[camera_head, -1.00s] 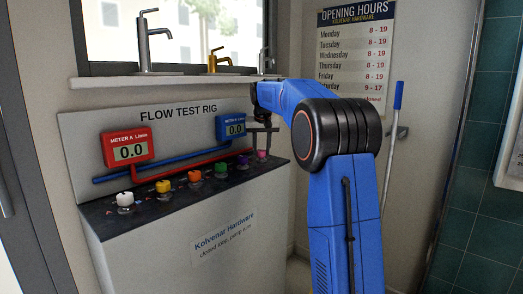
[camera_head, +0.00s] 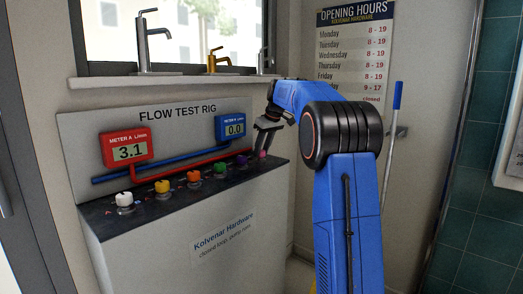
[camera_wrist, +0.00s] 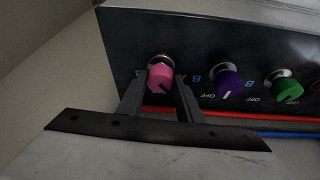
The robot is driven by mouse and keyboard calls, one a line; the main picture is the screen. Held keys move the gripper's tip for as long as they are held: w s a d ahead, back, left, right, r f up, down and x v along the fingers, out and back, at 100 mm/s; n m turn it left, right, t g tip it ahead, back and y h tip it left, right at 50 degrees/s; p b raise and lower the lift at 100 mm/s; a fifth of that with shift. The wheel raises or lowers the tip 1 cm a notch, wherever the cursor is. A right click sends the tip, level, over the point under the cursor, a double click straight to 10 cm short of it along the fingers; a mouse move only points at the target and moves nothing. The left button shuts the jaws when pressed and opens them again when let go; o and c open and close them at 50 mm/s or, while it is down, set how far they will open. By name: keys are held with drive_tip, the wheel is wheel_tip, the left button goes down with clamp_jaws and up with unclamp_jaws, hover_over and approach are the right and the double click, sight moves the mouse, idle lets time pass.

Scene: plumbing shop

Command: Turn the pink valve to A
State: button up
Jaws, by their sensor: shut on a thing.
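The pink valve (camera_wrist: 161,77) is the end knob of a row on the flow test rig (camera_head: 178,113). In the wrist view my gripper (camera_wrist: 160,88) has one finger on each side of it and is shut on it. In the head view my gripper (camera_head: 263,152) is at the right end of the row and mostly covers the pink valve. The knob's dark mark points down and to the right in the wrist view; the letters beside it are partly hidden. The red meter (camera_head: 127,147) reads 3.1 and the blue meter (camera_head: 231,127) reads 0.0.
A purple valve (camera_wrist: 228,83) sits next to the pink one, then a green valve (camera_wrist: 283,88). Orange (camera_head: 194,177), yellow (camera_head: 162,186) and white (camera_head: 124,199) valves continue the row. Red and blue pipes run behind them. Taps stand on the sill (camera_head: 170,82) above.

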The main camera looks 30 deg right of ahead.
drive_tip(key=shift+d+n+g+y, duration=0.15)
drive_tip(key=shift+n+g+y, duration=0.4)
drive_tip(key=shift+n, duration=1.25)
drive_tip(key=o, duration=1)
drive_tip(key=shift+o, duration=0.2)
drive_tip(key=v, duration=1.7)
drive_tip(key=shift+s+d, duration=0.25)
drive_tip(key=shift+d, duration=0.05)
drive_tip(key=shift+a, duration=0.1)
